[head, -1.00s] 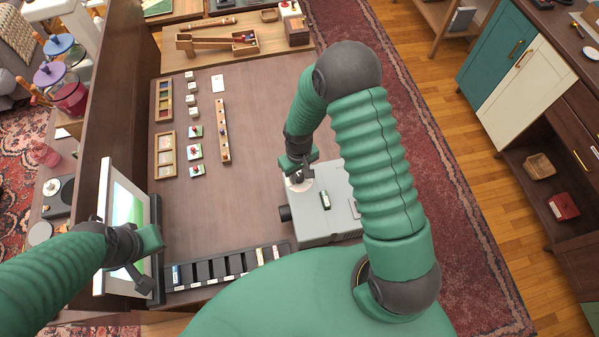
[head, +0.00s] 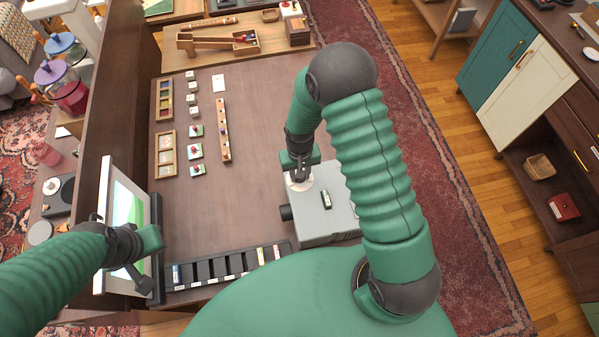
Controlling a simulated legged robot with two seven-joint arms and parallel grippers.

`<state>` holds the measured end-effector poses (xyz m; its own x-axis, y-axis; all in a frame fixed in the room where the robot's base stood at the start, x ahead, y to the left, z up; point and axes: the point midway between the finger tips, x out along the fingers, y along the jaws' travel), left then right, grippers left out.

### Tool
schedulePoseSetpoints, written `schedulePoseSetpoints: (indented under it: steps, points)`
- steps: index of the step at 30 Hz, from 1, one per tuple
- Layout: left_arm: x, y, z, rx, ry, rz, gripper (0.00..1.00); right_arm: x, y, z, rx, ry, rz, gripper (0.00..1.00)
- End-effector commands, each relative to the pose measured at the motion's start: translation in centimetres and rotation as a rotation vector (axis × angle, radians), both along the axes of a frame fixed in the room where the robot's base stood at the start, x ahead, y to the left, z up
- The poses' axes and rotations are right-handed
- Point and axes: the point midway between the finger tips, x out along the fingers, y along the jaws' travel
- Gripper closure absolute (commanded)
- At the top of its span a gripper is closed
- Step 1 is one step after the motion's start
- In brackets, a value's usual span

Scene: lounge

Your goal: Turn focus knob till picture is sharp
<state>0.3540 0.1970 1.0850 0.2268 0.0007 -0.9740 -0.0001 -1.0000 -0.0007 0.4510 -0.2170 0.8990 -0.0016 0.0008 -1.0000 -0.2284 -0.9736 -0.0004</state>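A grey projector (head: 313,220) sits on the brown table, with a black lens (head: 285,213) facing left. A pale round dial (head: 298,183) is on its top at the back left corner. My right gripper (head: 301,174) points down at this dial; its fingertips overlap the dial, and I cannot tell whether they grip it. A screen (head: 128,205) stands at the table's left, showing a green and white picture seen edge-on; its sharpness cannot be judged. My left gripper (head: 146,262) is in front of the screen's lower part; its finger opening is unclear.
A dark slotted rack (head: 225,280) with a few slides lies along the near edge. Wooden trays (head: 165,155), small cards and a wooden strip (head: 224,130) lie behind. The table between screen and projector is clear.

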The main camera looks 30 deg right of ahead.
Motion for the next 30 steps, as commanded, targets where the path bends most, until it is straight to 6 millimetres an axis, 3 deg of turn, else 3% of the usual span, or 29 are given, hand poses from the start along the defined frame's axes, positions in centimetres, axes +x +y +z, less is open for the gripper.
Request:
schedulePoseSetpoints:
  steps: [10,26,27,30]
  points:
    - [-0.01,0.0,-0.06,0.0,0.0,0.0,1.0,0.01,-0.08,0.05,-0.001,0.0,-0.164,1.0]
    - [0.0,0.0,-0.07,0.0,0.0,0.0,1.0,0.01,-0.01,0.03,0.0,0.0,-0.195,1.0]
    - [0.0,0.0,-0.07,0.0,0.0,0.0,1.0,0.01,-0.01,0.03,0.0,0.0,-0.195,0.66]
    - [0.0,0.0,-0.07,0.0,0.0,0.0,1.0,0.01,-0.01,0.02,0.0,0.0,-0.194,0.53]
